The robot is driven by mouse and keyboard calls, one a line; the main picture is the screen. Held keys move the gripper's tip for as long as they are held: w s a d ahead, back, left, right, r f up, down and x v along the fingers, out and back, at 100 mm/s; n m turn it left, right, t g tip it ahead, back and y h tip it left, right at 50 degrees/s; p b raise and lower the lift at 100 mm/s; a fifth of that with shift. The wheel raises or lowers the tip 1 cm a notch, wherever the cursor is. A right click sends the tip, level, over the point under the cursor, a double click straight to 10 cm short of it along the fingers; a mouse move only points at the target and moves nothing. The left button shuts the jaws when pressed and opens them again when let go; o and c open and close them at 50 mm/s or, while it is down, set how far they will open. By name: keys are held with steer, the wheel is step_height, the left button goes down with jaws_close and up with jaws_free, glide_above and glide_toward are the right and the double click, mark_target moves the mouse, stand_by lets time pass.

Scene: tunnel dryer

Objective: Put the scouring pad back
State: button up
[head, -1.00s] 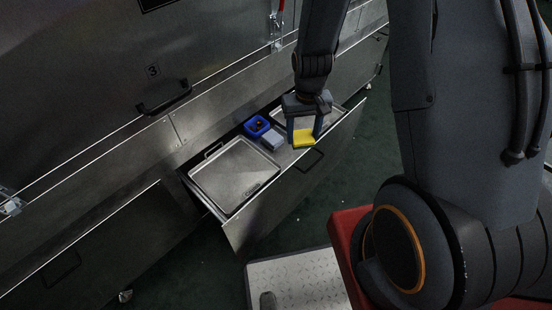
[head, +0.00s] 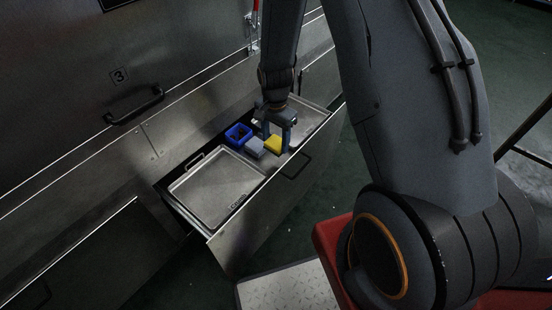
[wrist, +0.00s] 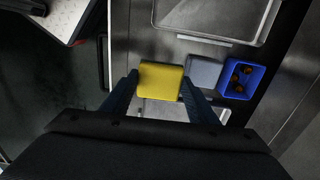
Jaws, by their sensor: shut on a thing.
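The yellow scouring pad (head: 274,144) is held between the two fingers of my gripper (head: 275,147), low over or in the open drawer (head: 262,220). The pad also shows in the wrist view (wrist: 161,80), flat side toward the camera, with a finger of my gripper (wrist: 160,80) on each side. A light grey block (head: 254,147) is close beside the pad on its left; in the wrist view the block (wrist: 204,71) is right of the pad, past one finger. I cannot tell whether the pad touches the drawer floor.
A blue open box (head: 238,143) sits beyond the grey block; in the wrist view the box (wrist: 243,95) holds small orange-brown things. A metal tray (head: 212,188) fills the drawer's left part, and another tray (head: 308,120) lies at its right. The drawer's front handle (head: 296,168) sticks out.

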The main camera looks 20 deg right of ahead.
steer(key=shift+f, duration=3.8)
steer(key=shift+f, duration=0.15)
steer(key=o, duration=1)
